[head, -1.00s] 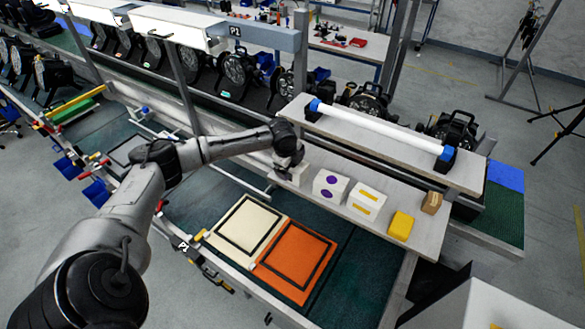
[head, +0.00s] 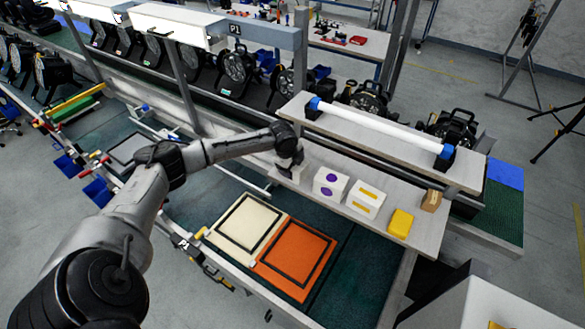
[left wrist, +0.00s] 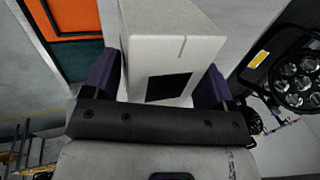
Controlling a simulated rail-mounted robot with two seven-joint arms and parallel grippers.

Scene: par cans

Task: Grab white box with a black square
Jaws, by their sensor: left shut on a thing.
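The white box with a black square (left wrist: 168,52) sits between the two purple fingertips of my left gripper in the left wrist view. The black square is on the face close to the palm. In the head view my left gripper (head: 289,165) is at the left end of the grey shelf (head: 310,153), with the white box (head: 291,174) mostly hidden under it. The gripper is shut on the box. I cannot tell whether the box touches the shelf. My right gripper is not in view.
Right of the gripper stand a white box with purple dots (head: 330,184), a white box with yellow bars (head: 365,200), a yellow block (head: 400,223) and a brown box (head: 431,200). Below lie a cream tray (head: 232,226) and an orange tray (head: 308,245). A white tube (head: 380,128) lies above.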

